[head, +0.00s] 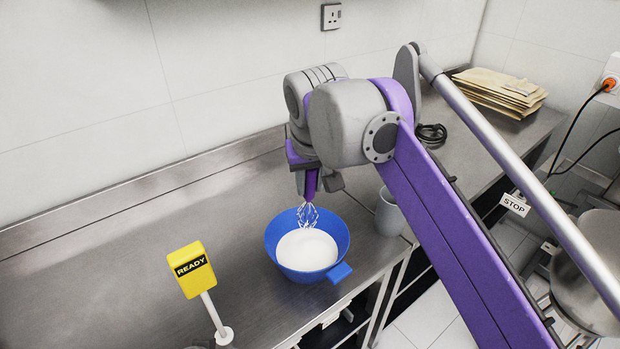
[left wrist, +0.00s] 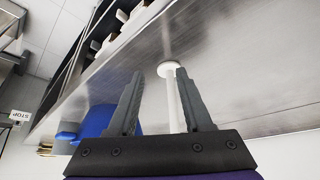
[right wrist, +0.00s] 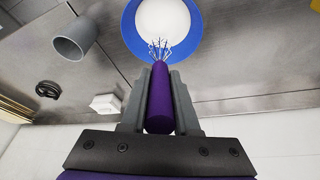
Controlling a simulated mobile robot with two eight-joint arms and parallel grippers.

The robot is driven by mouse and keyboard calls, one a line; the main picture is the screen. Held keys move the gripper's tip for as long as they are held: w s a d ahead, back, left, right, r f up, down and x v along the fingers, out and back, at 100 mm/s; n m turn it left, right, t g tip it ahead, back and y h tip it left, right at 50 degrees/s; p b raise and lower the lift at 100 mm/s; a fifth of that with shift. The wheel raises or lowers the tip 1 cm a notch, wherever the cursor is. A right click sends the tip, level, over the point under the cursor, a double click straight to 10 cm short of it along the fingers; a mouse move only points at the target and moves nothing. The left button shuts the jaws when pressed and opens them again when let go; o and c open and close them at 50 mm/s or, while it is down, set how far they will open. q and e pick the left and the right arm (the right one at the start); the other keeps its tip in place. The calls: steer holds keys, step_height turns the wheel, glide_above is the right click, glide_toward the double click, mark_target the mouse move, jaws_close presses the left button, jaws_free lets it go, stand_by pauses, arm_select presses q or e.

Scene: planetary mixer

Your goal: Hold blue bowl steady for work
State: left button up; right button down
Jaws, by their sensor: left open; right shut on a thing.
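The blue bowl (head: 335,235) stands upright on the steel counter, filled with white contents (head: 306,250); a blue handle (head: 341,272) sticks out at its front right. My right gripper (right wrist: 160,76) is shut on the purple handle of a whisk (right wrist: 160,100). The whisk's wires (head: 307,215) point down at the bowl's far side, over or in the white contents; the exact depth is unclear. My left gripper (left wrist: 160,72) is open, with a white post (left wrist: 175,105) showing between its fingers. The bowl (left wrist: 97,122) shows partly behind its left finger. The left gripper is out of the head view.
A yellow READY sign (head: 191,270) on a white post stands left of the bowl. A grey cup (head: 388,214) stands close right of it. Paper envelopes (head: 500,92) and a black cable (head: 432,133) lie farther back.

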arm_select(q)
steer(key=shift+w, duration=0.2)
steer(key=shift+r, duration=0.1)
steer(key=shift+c, duration=0.8)
steer(key=shift+w+d+r+m, duration=0.2)
steer(key=shift+w+d+m, duration=0.05)
steer(key=shift+d+m, duration=0.05)
steer(key=w+d+r+m+g+h, duration=0.25)
steer(key=w+d+r+m, duration=0.25)
steer(key=d+m, duration=0.4)
steer(key=w+d+r+m+g+h, duration=0.25)
steer(key=w+d+r+m, duration=0.25)
steer(key=d+m, duration=0.45)
steer(key=m+t+y, duration=0.2)
steer(key=m+y, duration=0.1)
steer(key=m, duration=0.2)
glide_toward(301, 282)
steer(key=x, duration=0.6)
steer(key=shift+w, duration=0.2)
jaws_close()
